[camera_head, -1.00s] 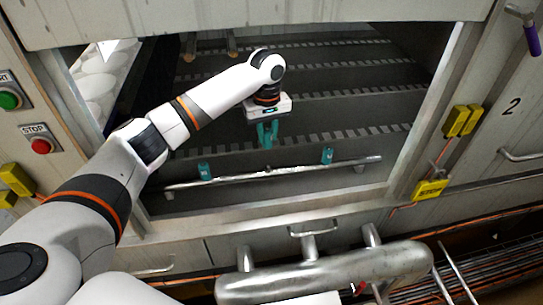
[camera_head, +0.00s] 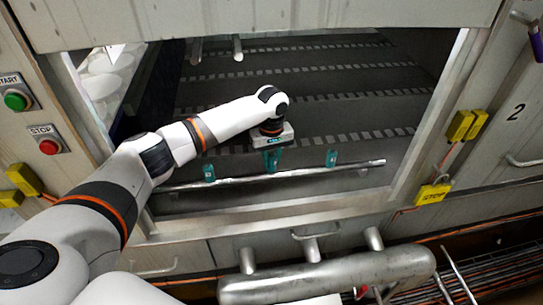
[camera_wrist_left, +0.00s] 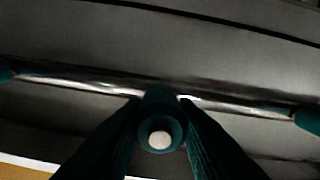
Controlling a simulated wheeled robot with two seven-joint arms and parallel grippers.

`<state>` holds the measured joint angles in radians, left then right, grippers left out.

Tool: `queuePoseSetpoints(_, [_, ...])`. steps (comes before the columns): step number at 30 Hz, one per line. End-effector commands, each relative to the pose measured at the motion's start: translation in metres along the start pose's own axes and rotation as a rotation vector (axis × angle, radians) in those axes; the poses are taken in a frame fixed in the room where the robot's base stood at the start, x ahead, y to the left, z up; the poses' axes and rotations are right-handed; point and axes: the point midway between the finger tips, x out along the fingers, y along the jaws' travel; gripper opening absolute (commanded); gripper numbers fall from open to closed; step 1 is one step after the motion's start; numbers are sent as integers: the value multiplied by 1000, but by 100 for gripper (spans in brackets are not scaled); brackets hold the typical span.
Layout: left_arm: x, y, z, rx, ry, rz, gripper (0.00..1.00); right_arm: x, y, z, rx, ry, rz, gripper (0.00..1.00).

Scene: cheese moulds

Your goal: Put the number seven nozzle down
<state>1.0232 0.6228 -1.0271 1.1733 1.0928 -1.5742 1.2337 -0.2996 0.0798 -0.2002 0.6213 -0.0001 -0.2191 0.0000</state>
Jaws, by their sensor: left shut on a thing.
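My left gripper (camera_head: 272,158) is shut on a teal nozzle, whose round open end with a pale centre (camera_wrist_left: 160,134) shows between the dark teal fingers in the left wrist view. The nozzle's number cannot be read. The gripper is at the middle of a metal bar (camera_head: 300,173), which also shows in the left wrist view (camera_wrist_left: 75,82). The held nozzle overlaps the bar in that view; I cannot tell whether it touches. Two other teal nozzles stand upright on the bar, one to the left (camera_head: 209,173) and one to the right (camera_head: 331,158). My right gripper is out of view.
The bar runs across the front of a machine opening with a metal frame (camera_head: 250,220). Dark slotted rows (camera_head: 340,100) lie behind it. Yellow boxes (camera_head: 460,125) are on the right frame, start (camera_head: 16,101) and stop (camera_head: 49,147) buttons on the left. A thick pipe (camera_head: 330,275) is in front.

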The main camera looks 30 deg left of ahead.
Motion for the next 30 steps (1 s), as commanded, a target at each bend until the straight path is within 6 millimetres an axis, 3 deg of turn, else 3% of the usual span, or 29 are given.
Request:
queuePoseSetpoints(11, [8,0,0,1,-1,-1,4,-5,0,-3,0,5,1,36])
queuePoseSetpoints(12, [8,0,0,1,-1,-1,32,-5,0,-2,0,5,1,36])
queuePoseSetpoints(15, [8,0,0,1,-1,-1,48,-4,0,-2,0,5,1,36])
queuePoseSetpoints(25, [6,0,1,1,-2,-2,48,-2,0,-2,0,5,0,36])
queuePoseSetpoints(30, [-17,-1,1,0,-3,-3,48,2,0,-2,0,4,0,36])
